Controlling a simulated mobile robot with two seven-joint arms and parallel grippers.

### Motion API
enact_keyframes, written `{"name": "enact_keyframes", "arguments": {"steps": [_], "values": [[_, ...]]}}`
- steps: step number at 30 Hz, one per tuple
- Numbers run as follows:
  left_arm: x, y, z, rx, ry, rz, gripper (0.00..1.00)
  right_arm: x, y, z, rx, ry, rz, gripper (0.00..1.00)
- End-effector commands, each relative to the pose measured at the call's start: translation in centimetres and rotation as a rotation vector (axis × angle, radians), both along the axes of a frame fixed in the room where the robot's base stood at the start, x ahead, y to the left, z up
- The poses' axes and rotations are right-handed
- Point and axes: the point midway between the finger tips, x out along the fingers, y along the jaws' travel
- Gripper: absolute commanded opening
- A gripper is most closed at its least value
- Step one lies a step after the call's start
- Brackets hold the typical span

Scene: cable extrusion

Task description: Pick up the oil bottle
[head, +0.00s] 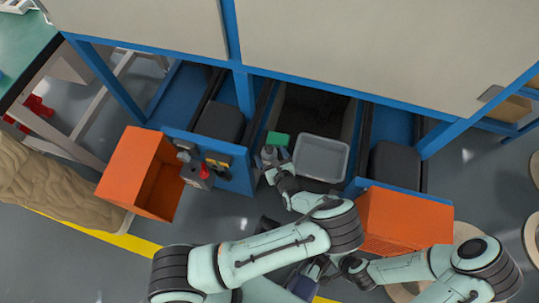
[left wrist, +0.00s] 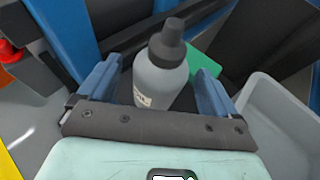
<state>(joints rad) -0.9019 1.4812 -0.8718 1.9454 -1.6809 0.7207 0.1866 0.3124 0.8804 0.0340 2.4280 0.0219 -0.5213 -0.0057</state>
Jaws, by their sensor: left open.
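The oil bottle (left wrist: 158,82) is grey with a dark cap and a pale label, and stands upright in the left wrist view. My left gripper (left wrist: 160,68) is open, with one blue finger on each side of the bottle; gaps show between the fingers and the bottle. In the head view the left gripper (head: 271,165) is at the blue machine's opening, and the bottle there is small and partly covered. My right gripper (head: 318,272) is low in the head view, away from the bottle, partly hidden behind my left arm; its jaws are unclear.
A green object (head: 278,139) lies just behind the bottle. A grey bin (head: 321,158) stands close to its right. Orange boxes stand at left (head: 131,170) and right (head: 405,218). A panel with a red knob (head: 205,171) is left of the gripper. Blue frame posts flank the opening.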

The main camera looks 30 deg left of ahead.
Motion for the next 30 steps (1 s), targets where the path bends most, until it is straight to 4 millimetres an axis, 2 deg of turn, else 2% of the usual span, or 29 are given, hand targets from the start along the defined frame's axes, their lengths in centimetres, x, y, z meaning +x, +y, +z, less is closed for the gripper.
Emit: {"name": "enact_keyframes", "arguments": {"steps": [4,12,14,18,30], "values": [[1.01,1.28,-0.82,-0.001,-0.001,0.002,0.92,0.78,-0.39,-0.67,-0.01,-0.02,-0.008,0.48],[1.21,1.51,-0.82,-0.001,0.0,0.0,0.92,0.93,-0.46,-0.63,-0.012,-0.026,-0.01,0.48],[1.2,1.5,-0.82,-0.001,0.0,0.0,0.76,0.92,-0.45,-0.63,-0.011,-0.025,-0.01,0.48],[1.2,1.49,-0.82,-0.002,-0.001,0.001,0.31,0.91,-0.44,-0.63,-0.011,-0.025,-0.01,0.48],[1.23,1.48,-0.14,-0.001,-0.003,0.001,0.31,0.62,-0.3,-0.35,-0.008,-0.017,-0.006,0.48]]}}
